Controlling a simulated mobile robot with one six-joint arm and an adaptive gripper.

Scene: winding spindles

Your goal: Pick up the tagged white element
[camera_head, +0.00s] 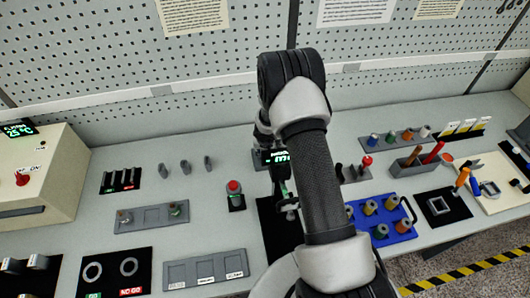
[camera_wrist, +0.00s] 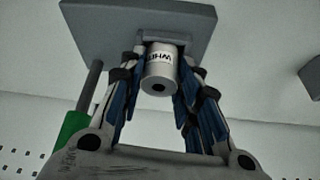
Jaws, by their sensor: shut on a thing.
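The tagged white element (camera_wrist: 160,70) is a short white cylinder with a dark hole in its end and dark lettering on its side. In the wrist view it sits between the two fingers of my gripper (camera_wrist: 160,88), which is shut on it. A grey plate (camera_wrist: 135,25) lies just beyond the cylinder; I cannot tell if they touch. In the head view my gripper (camera_head: 286,202) points down near the middle of the bench, and my arm hides most of what is around it. The held element cannot be made out there.
A green piece (camera_wrist: 72,135) by a dark rod is left of my gripper in the wrist view. In the head view, a blue tray (camera_head: 402,236) with coloured spools stands right of my arm. A red button (camera_head: 234,187) is to the left. A spool rack (camera_head: 400,140) is behind right.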

